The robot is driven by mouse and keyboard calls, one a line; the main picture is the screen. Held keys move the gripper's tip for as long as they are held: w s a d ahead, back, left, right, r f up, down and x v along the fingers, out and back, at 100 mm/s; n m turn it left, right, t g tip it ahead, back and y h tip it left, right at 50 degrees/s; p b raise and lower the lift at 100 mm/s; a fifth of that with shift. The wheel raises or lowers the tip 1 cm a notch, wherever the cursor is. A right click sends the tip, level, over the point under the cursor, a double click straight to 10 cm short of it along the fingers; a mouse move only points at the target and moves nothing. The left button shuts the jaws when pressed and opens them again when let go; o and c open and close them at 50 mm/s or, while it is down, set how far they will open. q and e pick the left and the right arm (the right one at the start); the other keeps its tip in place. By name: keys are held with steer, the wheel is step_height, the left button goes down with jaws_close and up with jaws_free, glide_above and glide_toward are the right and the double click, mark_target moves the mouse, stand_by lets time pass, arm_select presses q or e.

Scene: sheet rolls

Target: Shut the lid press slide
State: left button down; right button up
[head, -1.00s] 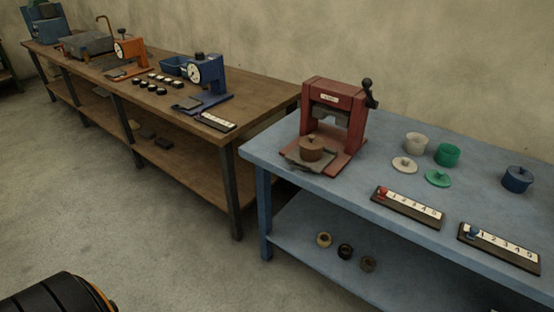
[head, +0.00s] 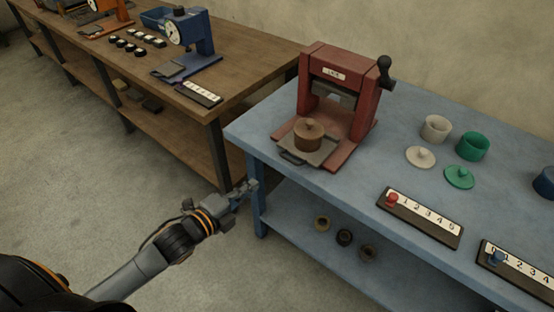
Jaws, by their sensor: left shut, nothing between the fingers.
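The red lid press (head: 349,105) stands on the blue table near its left end, with a black-knobbed lever on its right side. Its grey slide (head: 294,156) sticks out at the front, clear of the frame's opening, with a small handle at its front edge. A brown lidded pot (head: 308,134) sits on the slide. My left gripper (head: 250,187) is shut and empty, in front of the table's left front corner, below and to the left of the slide and apart from it. My right gripper is not in view.
The blue table (head: 345,193) also bears a white cup (head: 436,129), a green cup (head: 472,146), their lids, and two numbered slider boards (head: 420,217). A lower shelf holds small rings (head: 344,237). A wooden bench (head: 229,88) with a blue press (head: 196,48) stands left.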

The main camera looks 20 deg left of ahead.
arm_select(q)
steer(key=p+x, duration=0.1)
steer(key=x, duration=1.2)
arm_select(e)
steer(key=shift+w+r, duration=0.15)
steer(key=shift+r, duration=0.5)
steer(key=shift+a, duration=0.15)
